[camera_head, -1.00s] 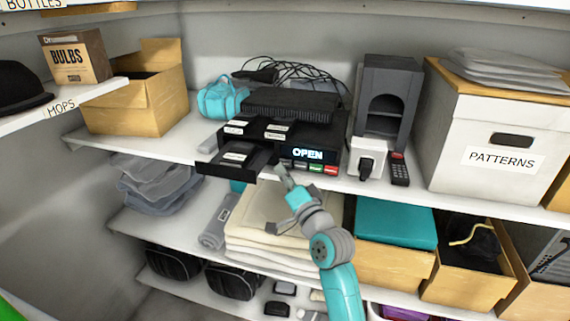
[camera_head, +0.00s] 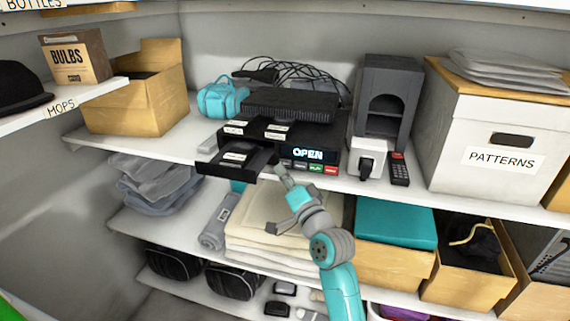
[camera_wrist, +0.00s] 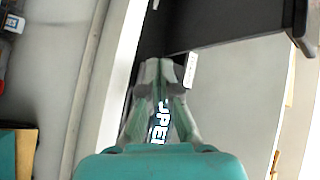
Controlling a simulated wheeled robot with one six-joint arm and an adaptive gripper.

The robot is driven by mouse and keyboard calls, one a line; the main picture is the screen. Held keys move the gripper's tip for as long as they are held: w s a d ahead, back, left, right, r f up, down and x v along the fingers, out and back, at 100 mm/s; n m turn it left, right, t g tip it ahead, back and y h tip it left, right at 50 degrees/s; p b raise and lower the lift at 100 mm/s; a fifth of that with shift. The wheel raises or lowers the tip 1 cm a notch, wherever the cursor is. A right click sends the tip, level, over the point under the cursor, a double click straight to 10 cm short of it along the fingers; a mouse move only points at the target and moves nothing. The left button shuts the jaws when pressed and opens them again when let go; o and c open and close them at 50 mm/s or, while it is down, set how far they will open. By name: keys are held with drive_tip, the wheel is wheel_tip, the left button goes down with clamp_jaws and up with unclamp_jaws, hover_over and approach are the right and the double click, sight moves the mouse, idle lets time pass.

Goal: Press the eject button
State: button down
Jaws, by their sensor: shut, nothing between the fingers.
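A black disc player (camera_head: 325,135) stands on the middle shelf, its display (camera_head: 308,154) lit with OPEN. Its disc tray (camera_head: 236,157) is slid out to the left. A row of small buttons runs under the display, with a green one (camera_head: 315,167) and a red one (camera_head: 331,170) at the right. Their markings are too small to read, so I cannot tell which is eject. My gripper (camera_head: 281,171) is shut and empty, just in front of and below the row's left end. In the wrist view, the closed fingers (camera_wrist: 160,75) partly cover the display text (camera_wrist: 160,122).
The open tray juts past the shelf edge, left of my gripper. Folded cream cloths (camera_head: 262,243) lie on the shelf below, under my arm.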

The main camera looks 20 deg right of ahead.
drive_tip(key=shift+w+d, duration=0.1)
drive_tip(key=shift+w+d, duration=0.15)
drive_tip(key=shift+w, duration=0.1)
drive_tip(key=shift+w+d, duration=0.25)
drive_tip(key=shift+w, duration=0.05)
idle(0.8)
drive_tip(key=shift+s+a, duration=0.1)
drive_tip(key=shift+s, duration=0.05)
drive_tip(key=shift+s+a, duration=0.4)
drive_tip(key=shift+s, duration=0.1)
idle(0.3)
drive_tip(key=shift+s+a, duration=0.75)
drive_tip(key=shift+s, duration=0.3)
drive_tip(key=shift+s+a, duration=0.7)
drive_tip(key=shift+s, duration=0.3)
